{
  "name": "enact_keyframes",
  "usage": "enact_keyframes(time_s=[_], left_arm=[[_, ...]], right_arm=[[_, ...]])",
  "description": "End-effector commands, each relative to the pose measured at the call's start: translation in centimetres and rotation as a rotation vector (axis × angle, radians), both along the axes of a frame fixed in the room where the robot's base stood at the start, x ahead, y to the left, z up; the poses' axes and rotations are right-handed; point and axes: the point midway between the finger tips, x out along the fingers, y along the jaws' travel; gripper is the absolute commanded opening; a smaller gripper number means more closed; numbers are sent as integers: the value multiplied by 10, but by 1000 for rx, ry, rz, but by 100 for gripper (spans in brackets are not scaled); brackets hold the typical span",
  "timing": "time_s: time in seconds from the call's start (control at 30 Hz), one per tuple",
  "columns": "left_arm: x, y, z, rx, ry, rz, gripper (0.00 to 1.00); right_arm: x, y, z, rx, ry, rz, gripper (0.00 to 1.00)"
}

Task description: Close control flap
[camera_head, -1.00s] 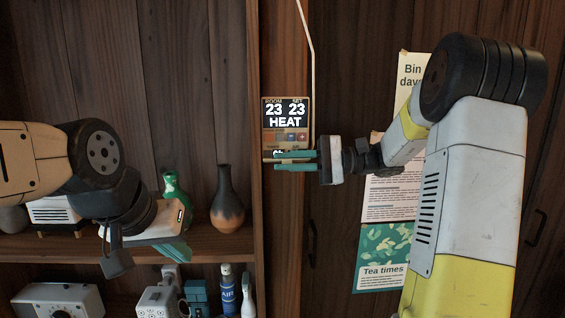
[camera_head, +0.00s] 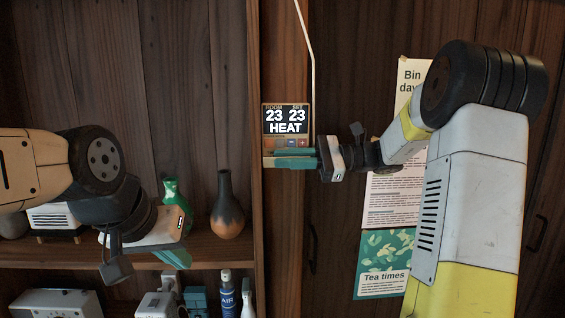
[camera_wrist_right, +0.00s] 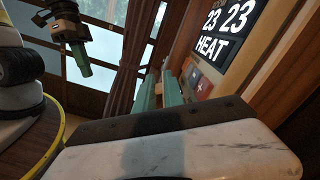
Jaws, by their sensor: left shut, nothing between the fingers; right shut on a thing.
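The wall control (camera_head: 286,118) hangs on the wooden post in the head view, its lit screen reading 23, 23 and HEAT. Buttons show below the screen, so the flap (camera_head: 268,160) does not cover them. The flap is a narrow ledge at the control's lower edge, mostly hidden by my right gripper (camera_head: 295,158). That gripper is shut on the flap, though the contact is hard to see. In the right wrist view, its teal fingers (camera_wrist_right: 160,92) lie beside the buttons (camera_wrist_right: 200,84). My left gripper (camera_head: 176,258) is shut and empty before the shelf.
A dark vase (camera_head: 227,212) and a green bottle (camera_head: 172,192) stand on the left shelf. A pale cable (camera_head: 309,50) runs down to the control. Posters (camera_head: 385,260) hang behind my right arm.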

Motion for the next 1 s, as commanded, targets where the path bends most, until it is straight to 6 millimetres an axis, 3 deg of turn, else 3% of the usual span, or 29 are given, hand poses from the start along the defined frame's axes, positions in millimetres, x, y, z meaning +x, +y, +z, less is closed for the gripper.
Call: enact_keyframes(time_s=[0.67, 0.7, 0.8, 1.0], left_arm=[[0, 0, 0, 0, 0, 0, 0], [0, 0, 0, 0, 0, 0, 0], [0, 0, 0, 0, 0, 0, 0], [0, 0, 0, 0, 0, 0, 0]], right_arm=[[2, -1, 0, -2, 87, 0, 0], [2, -1, 0, -2, 87, 0, 15], [2, -1, 0, -2, 86, 0, 32], [2, 0, 1, -1, 83, -1, 32]])
